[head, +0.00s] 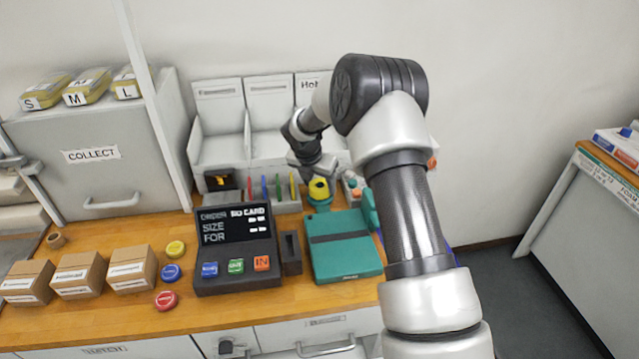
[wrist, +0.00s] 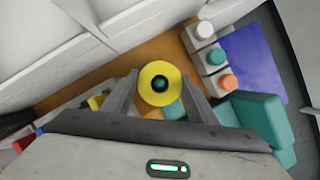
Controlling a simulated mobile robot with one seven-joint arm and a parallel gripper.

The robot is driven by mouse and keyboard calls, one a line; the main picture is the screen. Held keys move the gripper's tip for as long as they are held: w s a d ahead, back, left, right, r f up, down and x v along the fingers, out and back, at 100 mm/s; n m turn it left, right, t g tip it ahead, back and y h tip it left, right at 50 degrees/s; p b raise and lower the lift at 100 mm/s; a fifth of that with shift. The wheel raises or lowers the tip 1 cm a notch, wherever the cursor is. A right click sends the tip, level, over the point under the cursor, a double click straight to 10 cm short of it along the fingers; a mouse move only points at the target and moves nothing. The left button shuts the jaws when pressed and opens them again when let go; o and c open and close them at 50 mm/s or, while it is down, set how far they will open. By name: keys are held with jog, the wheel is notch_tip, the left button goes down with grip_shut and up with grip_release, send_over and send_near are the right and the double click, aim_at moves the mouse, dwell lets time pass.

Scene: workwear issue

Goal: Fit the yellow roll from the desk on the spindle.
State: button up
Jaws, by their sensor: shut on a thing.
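My gripper (wrist: 159,97) is shut on the yellow roll (wrist: 159,80), with one finger on each side of it. In the head view the gripper (head: 317,176) points down at the back of the desk, and the yellow roll (head: 319,188) shows beneath it. A teal holder (head: 319,203) is directly under the roll. In the wrist view a teal tip, apparently the spindle (wrist: 159,84), shows in the roll's dark centre hole. The roll looks lined up with it, but I cannot tell how far down around it the roll sits.
A pen rack (head: 272,200) stands left of the holder, and a teal folder (head: 343,245) lies in front. A block with coloured knobs (wrist: 213,58) is close on the right. Yellow (head: 175,248), blue (head: 171,272) and red (head: 166,300) discs lie further left. White bins (head: 270,115) stand behind.

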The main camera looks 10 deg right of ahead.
jog(key=shift+f, duration=0.45)
dwell(0.4)
jog(key=o, duration=1.1)
jog(key=shift+o, duration=0.2)
jog(key=shift+r, duration=0.1)
jog(key=shift+r+p, duration=2.1)
jog(key=shift+r, duration=0.9)
jog(key=shift+r+p, duration=0.5)
jog(key=shift+r, duration=0.95)
